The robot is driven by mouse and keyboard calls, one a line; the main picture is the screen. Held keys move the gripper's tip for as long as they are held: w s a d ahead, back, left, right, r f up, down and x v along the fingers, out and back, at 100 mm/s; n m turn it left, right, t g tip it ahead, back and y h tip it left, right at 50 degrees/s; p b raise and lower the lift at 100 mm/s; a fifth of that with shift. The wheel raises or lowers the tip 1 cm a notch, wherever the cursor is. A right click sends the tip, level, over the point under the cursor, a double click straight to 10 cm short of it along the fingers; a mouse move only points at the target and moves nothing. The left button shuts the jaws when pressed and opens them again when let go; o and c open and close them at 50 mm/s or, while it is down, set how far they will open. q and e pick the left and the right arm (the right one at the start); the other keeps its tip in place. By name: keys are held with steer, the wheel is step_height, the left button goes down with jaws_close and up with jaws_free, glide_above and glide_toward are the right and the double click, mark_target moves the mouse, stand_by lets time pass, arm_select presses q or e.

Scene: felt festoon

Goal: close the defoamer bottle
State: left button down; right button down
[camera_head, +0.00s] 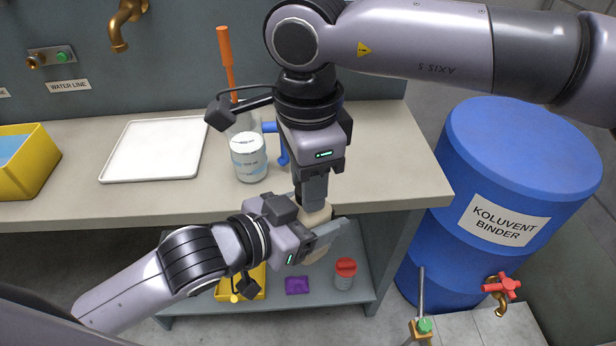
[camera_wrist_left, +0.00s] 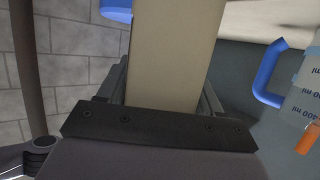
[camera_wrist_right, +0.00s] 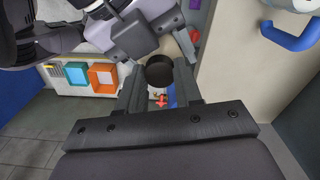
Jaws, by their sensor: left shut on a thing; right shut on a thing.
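The beige defoamer bottle (camera_head: 315,216) is in front of the bench edge in the head view, partly hidden by my grippers. My left gripper (camera_head: 328,240) is shut around its body; the beige body (camera_wrist_left: 175,50) fills the space between the fingers in the left wrist view. My right gripper (camera_head: 314,196) points down from directly above the bottle. In the right wrist view, a round black cap (camera_wrist_right: 159,71) sits between its shut fingers (camera_wrist_right: 160,90). The bottle mouth is hidden, so I cannot tell whether the cap touches it.
A measuring jug (camera_head: 248,158) with a blue handle stands on the bench, near an orange stick (camera_head: 227,62). A white tray (camera_head: 154,150) and yellow bin (camera_head: 22,165) are left. A lower shelf holds a red-lidded jar (camera_head: 345,274). A blue drum (camera_head: 515,150) stands right.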

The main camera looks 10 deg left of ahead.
stand_by(0.3)
steer(key=c, duration=0.8)
jaws_free()
steer(key=shift+o, duration=0.2)
steer(key=shift+r, duration=0.1)
steer(key=shift+r, duration=2.2)
steer(key=o, duration=0.6)
step_height(320, 180, up, 12)
steer(key=shift+f, duration=0.1)
